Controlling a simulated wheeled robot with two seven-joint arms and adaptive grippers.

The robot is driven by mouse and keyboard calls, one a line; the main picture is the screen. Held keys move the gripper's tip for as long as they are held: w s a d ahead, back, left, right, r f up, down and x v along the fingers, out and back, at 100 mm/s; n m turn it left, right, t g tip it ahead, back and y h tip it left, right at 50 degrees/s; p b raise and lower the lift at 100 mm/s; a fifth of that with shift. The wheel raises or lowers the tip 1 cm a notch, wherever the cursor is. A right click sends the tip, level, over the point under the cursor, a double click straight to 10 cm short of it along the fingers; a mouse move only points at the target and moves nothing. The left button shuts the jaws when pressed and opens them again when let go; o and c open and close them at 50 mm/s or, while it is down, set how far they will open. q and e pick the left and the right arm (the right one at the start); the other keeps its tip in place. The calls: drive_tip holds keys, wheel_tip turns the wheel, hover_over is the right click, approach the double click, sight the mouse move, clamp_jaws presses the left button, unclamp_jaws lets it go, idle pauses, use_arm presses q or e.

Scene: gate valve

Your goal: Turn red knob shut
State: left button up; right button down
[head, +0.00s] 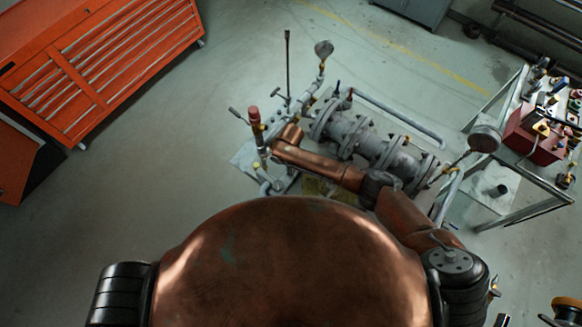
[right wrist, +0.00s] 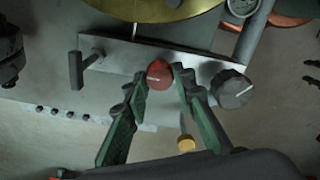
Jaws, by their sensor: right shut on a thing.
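The red knob (right wrist: 159,74) is small and round, mounted on a grey metal panel (right wrist: 120,55) in the right wrist view. My right gripper (right wrist: 160,80) has its two green-padded fingers on either side of the knob, the tips closed against its sides. In the head view my copper right arm reaches over the gate valve assembly (head: 350,130), and its wrist hides the gripper and the knob. My left gripper is not in view.
A brass disc (right wrist: 150,8) is above. An orange tool cabinet (head: 90,60) and a cluttered cart (head: 520,190) flank the assembly, with open floor around.

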drive_tip(key=c, duration=1.6)
unclamp_jaws()
wheel_tip(320, 180, up, 12)
